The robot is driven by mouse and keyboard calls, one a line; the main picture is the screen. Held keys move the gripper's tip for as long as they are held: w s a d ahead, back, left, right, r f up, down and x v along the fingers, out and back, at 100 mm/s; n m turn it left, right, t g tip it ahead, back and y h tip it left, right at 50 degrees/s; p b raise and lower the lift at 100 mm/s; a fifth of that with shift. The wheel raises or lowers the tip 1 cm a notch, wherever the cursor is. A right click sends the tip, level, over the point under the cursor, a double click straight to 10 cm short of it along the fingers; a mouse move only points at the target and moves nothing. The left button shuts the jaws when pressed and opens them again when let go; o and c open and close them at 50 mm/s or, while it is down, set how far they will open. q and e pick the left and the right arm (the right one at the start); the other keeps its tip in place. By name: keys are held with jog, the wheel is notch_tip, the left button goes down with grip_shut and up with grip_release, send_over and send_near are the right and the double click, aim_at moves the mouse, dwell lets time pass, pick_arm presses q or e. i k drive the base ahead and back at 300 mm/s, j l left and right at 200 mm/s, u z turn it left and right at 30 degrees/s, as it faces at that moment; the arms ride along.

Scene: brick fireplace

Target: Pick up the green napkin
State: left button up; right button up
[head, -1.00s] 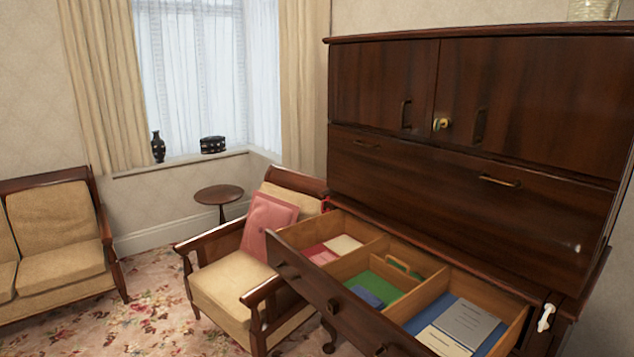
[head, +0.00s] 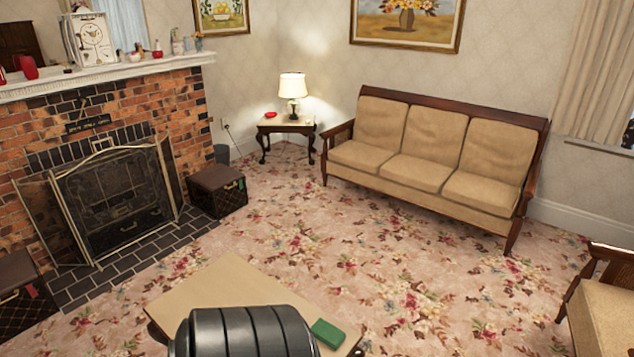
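A small folded green item, which looks like the green napkin (head: 328,333), lies near the right corner of a light wooden low table (head: 222,279) at the bottom of the head view. It looks flat and roughly rectangular, and nothing is touching it from above. The near part of the table is hidden at the bottom of the frame. Neither my left nor my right gripper is in view.
A sofa (head: 430,155) stands at the back right and an armchair (head: 605,300) at the right edge. A fireplace screen (head: 115,200) and a dark box (head: 217,190) are on the left. Open patterned carpet (head: 420,270) lies between the table and sofa.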

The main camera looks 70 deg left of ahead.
aim_at(328, 334)
jog(key=k+j+u, duration=0.1)
jog(key=u, duration=2)
jog(key=i+l, duration=0.25)
jog(key=l, duration=0.15)
jog(key=i+l, duration=0.25)
jog(key=l, duration=0.2)
